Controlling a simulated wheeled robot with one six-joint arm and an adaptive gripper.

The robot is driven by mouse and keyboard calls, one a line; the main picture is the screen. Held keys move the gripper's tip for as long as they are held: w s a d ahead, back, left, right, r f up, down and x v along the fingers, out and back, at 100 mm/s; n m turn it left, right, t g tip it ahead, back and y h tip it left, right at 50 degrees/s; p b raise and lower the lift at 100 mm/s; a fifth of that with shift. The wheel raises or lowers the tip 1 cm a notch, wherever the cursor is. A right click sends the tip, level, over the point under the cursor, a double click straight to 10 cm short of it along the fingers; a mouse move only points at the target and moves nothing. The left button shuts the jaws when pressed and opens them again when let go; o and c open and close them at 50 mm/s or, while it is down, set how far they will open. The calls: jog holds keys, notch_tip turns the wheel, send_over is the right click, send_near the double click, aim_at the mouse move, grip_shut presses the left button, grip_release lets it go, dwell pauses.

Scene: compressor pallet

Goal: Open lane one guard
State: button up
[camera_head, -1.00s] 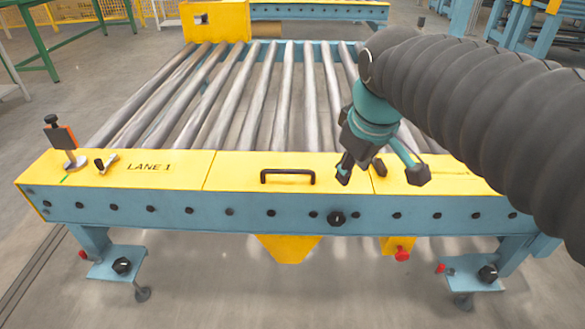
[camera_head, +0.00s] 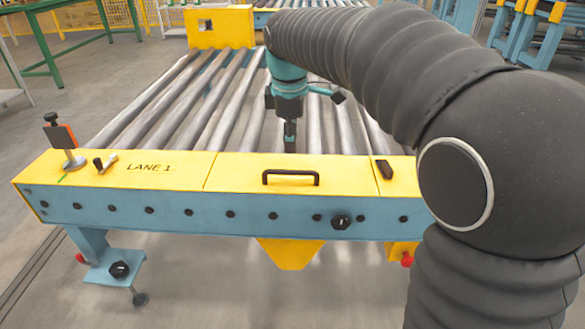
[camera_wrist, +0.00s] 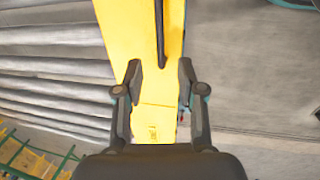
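The lane one guard is a yellow top panel (camera_head: 235,175) along the front of the roller conveyor, lying flat, with "LANE 1" printed on the section to its left. A black bar handle (camera_head: 290,176) stands on the panel. My gripper (camera_head: 290,138) points down above and behind the handle in the head view, apart from it as far as I can tell. In the wrist view my gripper (camera_wrist: 159,75) is open, its two fingers spread over the yellow panel (camera_wrist: 130,30). The handle (camera_wrist: 161,35) shows as a dark bar just ahead of the fingertips, between their lines.
A clamp with an orange tab (camera_head: 63,138) and a small latch (camera_head: 105,162) stand on the left section. A black block (camera_head: 384,170) sits right of the handle. Metal rollers (camera_head: 180,95) lie behind the panel. My arm covers the right side.

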aim_at(292, 171)
jog(key=f, duration=0.3)
jog(key=w+f+b, duration=0.1)
jog(key=f, duration=0.2)
jog(key=w+f, duration=0.1)
jog(key=f, duration=0.3)
jog(key=shift+b, duration=0.3)
grip_shut()
jog(key=shift+d, duration=0.15)
